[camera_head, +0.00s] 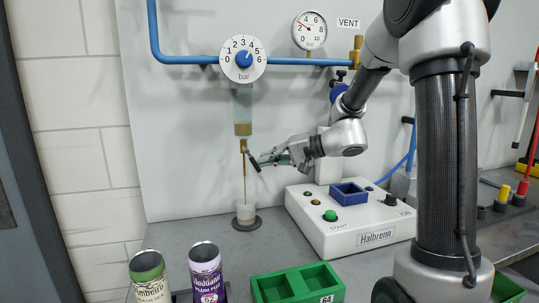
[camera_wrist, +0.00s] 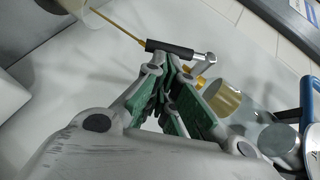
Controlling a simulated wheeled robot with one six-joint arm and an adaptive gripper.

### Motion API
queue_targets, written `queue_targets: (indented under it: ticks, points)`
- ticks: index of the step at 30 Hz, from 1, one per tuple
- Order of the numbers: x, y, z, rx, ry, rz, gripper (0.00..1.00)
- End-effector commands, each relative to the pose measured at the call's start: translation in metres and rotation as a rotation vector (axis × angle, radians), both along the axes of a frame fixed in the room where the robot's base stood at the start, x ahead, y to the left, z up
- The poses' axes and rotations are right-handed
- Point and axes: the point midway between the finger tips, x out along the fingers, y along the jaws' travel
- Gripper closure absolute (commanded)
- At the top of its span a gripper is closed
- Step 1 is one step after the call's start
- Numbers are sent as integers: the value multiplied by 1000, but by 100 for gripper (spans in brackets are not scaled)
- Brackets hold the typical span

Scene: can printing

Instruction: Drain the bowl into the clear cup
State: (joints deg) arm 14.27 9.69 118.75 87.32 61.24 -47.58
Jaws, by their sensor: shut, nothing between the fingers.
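The clear bowl (camera_head: 242,118) hangs under the round pressure dial, with amber liquid at its bottom. It also shows at the right in the wrist view (camera_wrist: 247,112). Below it is a brass drain valve with a black lever (camera_head: 254,161), which slants down to the right. The lever crosses just beyond my fingertips in the wrist view (camera_wrist: 170,48). A thin yellow line, tube or stream, runs down to the clear cup (camera_head: 245,214), which holds pale liquid. My gripper (camera_head: 268,158) is shut and empty, close beside the lever; I cannot tell whether they touch.
The cup stands on a dark round base (camera_head: 257,223). A white machine (camera_head: 335,235) with buttons and a blue holder stands to the right. Two printed cans (camera_head: 205,275) and a green tray (camera_head: 298,285) are in front. A blue pipe (camera_head: 190,60) runs along the wall.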

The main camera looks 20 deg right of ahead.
Motion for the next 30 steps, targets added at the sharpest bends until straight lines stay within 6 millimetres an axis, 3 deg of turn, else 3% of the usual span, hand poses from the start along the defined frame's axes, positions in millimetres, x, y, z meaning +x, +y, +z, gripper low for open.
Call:
queue_targets:
  ticks: [8,30]
  points:
    - [0,6,-13,192,3,-1,100]
    - [0,13,-19,190,1,1,100]
